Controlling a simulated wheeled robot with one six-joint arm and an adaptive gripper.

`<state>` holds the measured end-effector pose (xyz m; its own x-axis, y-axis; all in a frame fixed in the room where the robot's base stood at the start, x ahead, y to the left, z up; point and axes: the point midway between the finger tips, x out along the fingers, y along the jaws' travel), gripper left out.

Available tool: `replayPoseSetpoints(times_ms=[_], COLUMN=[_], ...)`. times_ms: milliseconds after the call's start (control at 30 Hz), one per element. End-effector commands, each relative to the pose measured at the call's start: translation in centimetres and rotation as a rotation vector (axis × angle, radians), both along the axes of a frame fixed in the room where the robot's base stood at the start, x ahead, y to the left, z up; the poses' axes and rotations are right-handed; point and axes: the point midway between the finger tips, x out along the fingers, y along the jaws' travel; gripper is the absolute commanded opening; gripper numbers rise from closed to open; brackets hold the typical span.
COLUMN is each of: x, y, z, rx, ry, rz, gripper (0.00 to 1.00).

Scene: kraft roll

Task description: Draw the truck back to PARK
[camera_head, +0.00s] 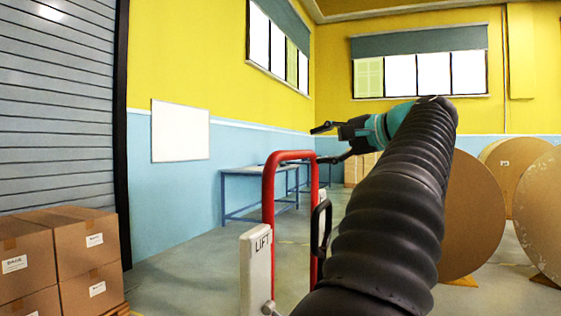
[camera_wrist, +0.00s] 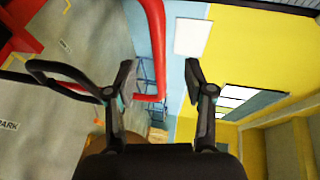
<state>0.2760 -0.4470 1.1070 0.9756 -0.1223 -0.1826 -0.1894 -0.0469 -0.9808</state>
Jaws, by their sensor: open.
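The truck's red tubular handle (camera_head: 289,156) stands upright left of my arm in the head view. A pale box marked LIFT (camera_head: 256,272) and a black loop lever (camera_head: 320,228) are beside it. My gripper (camera_head: 320,144) is open and empty near the handle's upper right corner, fingers toward the left. In the wrist view the red handle (camera_wrist: 155,40) shows in the gap between the open fingers (camera_wrist: 160,82); I cannot tell how far beyond the tips it is. The black loop (camera_wrist: 65,72) is left of the fingers. PARK lettering (camera_wrist: 9,126) is on the floor.
Large brown rolls (camera_head: 470,215) stand at the right, partly behind my arm. Stacked cartons (camera_head: 70,255) are at the lower left by a grey shutter (camera_head: 60,110). Blue-framed tables (camera_head: 250,172) line the wall. Floor between the cartons and handle is clear.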

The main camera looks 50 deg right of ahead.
Motion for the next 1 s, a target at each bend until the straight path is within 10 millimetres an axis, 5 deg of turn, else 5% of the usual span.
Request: replayPoseSetpoints(times_ms=[233, 700, 1000], x=[0.5, 8.7, 12.2], y=[-0.7, -1.7, -2.2], z=[-0.5, -2.1, -2.7], rx=[-0.005, -0.004, -0.005], ry=[-0.002, -0.001, -0.002], rz=[0.0, 0.001, -0.002], gripper=[0.54, 0.54, 0.54])
